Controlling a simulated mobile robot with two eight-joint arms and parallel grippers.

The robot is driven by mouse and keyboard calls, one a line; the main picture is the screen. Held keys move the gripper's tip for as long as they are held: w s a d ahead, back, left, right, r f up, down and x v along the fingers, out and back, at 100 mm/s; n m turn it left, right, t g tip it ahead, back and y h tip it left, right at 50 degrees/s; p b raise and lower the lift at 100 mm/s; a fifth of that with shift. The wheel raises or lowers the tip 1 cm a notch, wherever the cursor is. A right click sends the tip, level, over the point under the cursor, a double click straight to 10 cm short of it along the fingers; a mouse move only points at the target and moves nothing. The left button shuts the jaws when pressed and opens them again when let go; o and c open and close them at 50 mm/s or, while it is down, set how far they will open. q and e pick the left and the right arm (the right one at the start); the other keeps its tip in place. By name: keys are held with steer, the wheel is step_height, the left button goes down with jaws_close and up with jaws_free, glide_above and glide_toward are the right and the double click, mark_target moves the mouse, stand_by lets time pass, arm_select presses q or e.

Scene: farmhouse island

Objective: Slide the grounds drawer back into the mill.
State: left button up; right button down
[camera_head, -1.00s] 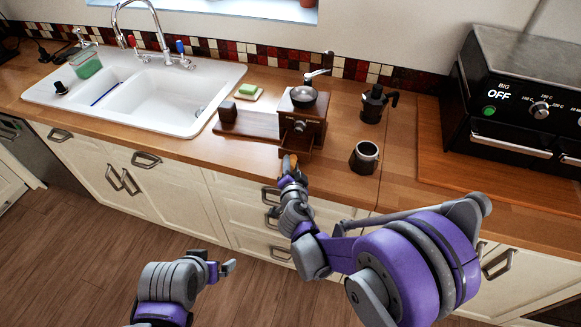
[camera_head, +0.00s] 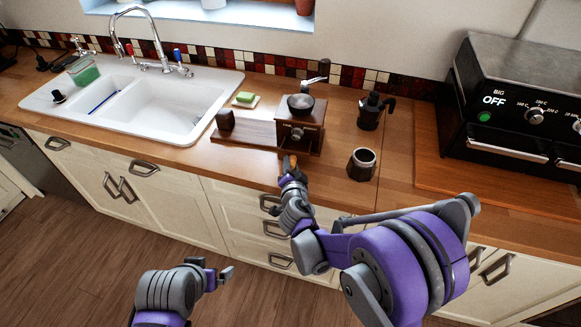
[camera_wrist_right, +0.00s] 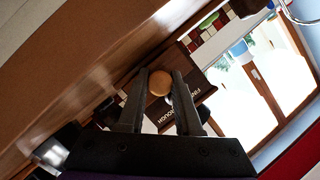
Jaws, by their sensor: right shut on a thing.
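The dark wooden mill (camera_head: 302,128), with a metal bowl and crank on top, stands on the counter. My right gripper (camera_head: 290,161) is at its lower front, shut on the round wooden knob (camera_wrist_right: 160,83) of the grounds drawer. In the right wrist view the knob sits between both fingers (camera_wrist_right: 159,95), before a dark front with pale lettering. The drawer itself is mostly hidden by the gripper in the head view; I cannot tell how far it sticks out. My left gripper (camera_head: 214,275) hangs low in front of the cabinets, open and empty.
A dark open pot (camera_head: 361,164) and a moka pot part (camera_head: 371,112) stand to the right. A green sponge (camera_head: 245,97) lies behind. A black oven (camera_head: 515,110) stands far right.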

mark_target(295, 155)
arm_select(q)
steer(key=shift+w+r, duration=0.2)
steer(key=shift+r, duration=0.2)
arm_select(e)
steer(key=shift+w+d, duration=0.25)
steer(key=shift+w, duration=0.7)
steer(key=shift+w+d, duration=0.2)
steer(key=shift+w, duration=0.7)
steer(key=shift+w+d, duration=0.25)
steer(key=shift+w, duration=0.7)
steer(key=c, duration=0.5)
jaws_free()
steer(key=shift+s+a+p, duration=0.2)
steer(key=shift+s+p, duration=0.05)
steer(key=shift+s, duration=0.45)
steer(key=shift+s+a+p, duration=0.15)
steer(key=shift+s+p, duration=0.1)
steer(key=shift+s, duration=0.45)
arm_select(q)
steer(key=shift+w+r, duration=0.35)
steer(key=shift+r, duration=0.3)
arm_select(e)
steer(key=shift+s+a, duration=0.2)
steer(key=shift+s, duration=0.55)
steer(key=shift+s+a, duration=0.15)
steer(key=shift+s, duration=0.6)
